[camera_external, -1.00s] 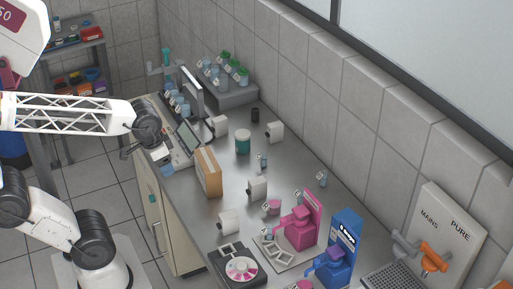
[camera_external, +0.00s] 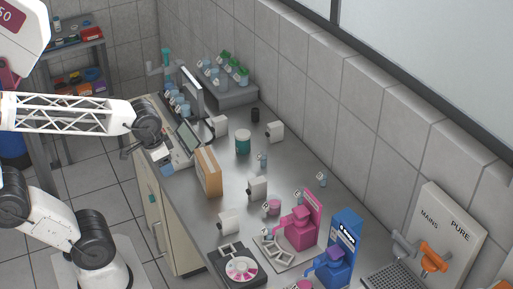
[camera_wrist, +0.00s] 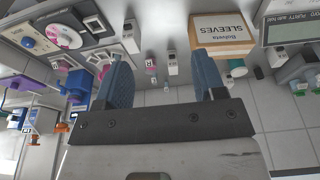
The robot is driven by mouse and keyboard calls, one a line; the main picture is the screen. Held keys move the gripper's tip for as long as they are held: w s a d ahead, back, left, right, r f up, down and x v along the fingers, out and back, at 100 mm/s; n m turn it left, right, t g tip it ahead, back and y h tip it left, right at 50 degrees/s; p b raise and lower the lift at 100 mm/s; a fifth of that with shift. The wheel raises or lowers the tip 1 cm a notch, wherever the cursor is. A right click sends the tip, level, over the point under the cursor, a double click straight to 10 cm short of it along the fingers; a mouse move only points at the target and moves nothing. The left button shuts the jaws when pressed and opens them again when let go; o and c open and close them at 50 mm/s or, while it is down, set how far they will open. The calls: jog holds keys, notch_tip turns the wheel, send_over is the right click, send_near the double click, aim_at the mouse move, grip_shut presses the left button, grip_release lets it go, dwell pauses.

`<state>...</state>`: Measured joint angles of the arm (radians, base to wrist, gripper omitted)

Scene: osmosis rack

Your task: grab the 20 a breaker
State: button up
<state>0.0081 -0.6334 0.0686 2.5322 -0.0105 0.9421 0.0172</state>
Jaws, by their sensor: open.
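Several white block-shaped units stand on the steel bench, and I cannot read a 20 A mark on any of them. In the outside view one is at the back (camera_external: 219,126), one near the wall (camera_external: 275,131), one mid-bench (camera_external: 257,188) and one at the front edge (camera_external: 229,221). In the wrist view a white block (camera_wrist: 131,38) is beyond the left finger and another (camera_wrist: 172,62) is between the fingers, farther off. My gripper (camera_wrist: 161,72) is open and empty, its two blue-grey fingers apart.
A cardboard sleeve box (camera_external: 208,172) stands near the bench's left edge. A teal-and-white jar (camera_external: 242,142), a pink dispenser (camera_external: 301,228), a blue dispenser (camera_external: 337,260) and a dark disc device (camera_external: 239,267) share the bench. A bottle rack (camera_external: 228,94) stands at the back.

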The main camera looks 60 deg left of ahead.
jog(key=shift+o, duration=0.4)
jog(key=m+t+h, duration=0.1)
jog(key=t+h, duration=0.1)
jog(key=t, duration=0.4)
send_near(229, 214)
jog(key=w+f+t, duration=0.1)
jog(key=d+f+t, duration=0.1)
jog(key=w+f+t+y, duration=0.1)
jog(key=f+t, duration=0.1)
jog(key=shift+w+d+n, duration=0.3)
jog(key=shift+a+f+t+y, duration=0.1)
jog(key=shift+f+t+y, duration=0.35)
jog(key=shift+f, duration=0.2)
